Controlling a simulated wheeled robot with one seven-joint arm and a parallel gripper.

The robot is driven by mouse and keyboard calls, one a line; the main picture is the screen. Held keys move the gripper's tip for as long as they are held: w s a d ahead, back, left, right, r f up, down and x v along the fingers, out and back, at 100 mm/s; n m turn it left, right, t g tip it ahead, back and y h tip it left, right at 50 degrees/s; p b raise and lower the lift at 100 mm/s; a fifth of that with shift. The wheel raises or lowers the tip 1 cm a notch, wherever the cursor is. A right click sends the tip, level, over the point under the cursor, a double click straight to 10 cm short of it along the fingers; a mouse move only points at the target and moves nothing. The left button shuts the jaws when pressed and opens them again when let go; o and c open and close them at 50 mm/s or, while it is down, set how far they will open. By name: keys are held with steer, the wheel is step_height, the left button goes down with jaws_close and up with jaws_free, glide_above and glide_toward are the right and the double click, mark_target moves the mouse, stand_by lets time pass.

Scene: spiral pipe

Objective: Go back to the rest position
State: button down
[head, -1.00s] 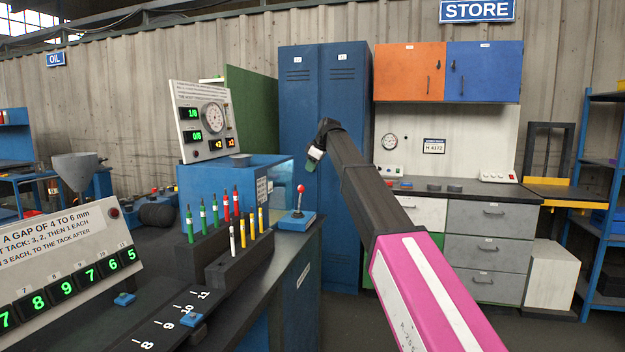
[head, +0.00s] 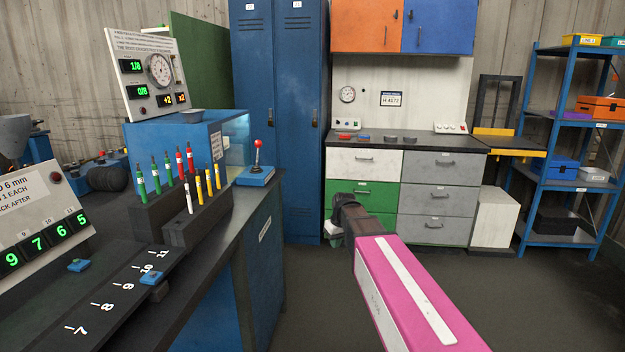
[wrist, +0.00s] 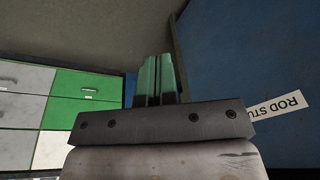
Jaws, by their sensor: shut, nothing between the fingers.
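My gripper shows in the wrist view (wrist: 157,80), its two green fingers together and empty. In the head view my pink and black arm reaches up from the bottom right, and the gripper end (head: 336,238) is small and mostly hidden behind the wrist. It hangs over the open floor, right of the dark workbench (head: 262,215) and clear of it, in front of the green drawers. The wrist view shows the bench's blue side (wrist: 235,70) close on the right, with a white label.
On the bench are a rack of colored pens (head: 180,190), a lever box with a red knob (head: 256,175) and a gauge panel (head: 150,75). Blue lockers (head: 280,120), a drawer cabinet (head: 432,190) and blue shelves (head: 545,150) stand behind. Floor (head: 520,300) at the right is clear.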

steer(key=s+d+f+m, duration=0.2)
steer(key=s+d+f, duration=0.1)
steer(key=s, duration=0.3)
steer(key=s+d+f+m+g+h, duration=0.1)
steer(key=s+d+f, duration=0.3)
steer(key=s, duration=0.3)
steer(key=s+d+f+m, duration=0.2)
steer(key=s+d+f, duration=0.1)
steer(key=s+f, duration=0.2)
steer(key=shift+s+d+f+m+g+h, duration=0.3)
steer(key=shift+s+f, duration=0.1)
steer(key=shift+s, duration=0.6)
steer(key=shift+a, duration=0.1)
stand_by(0.3)
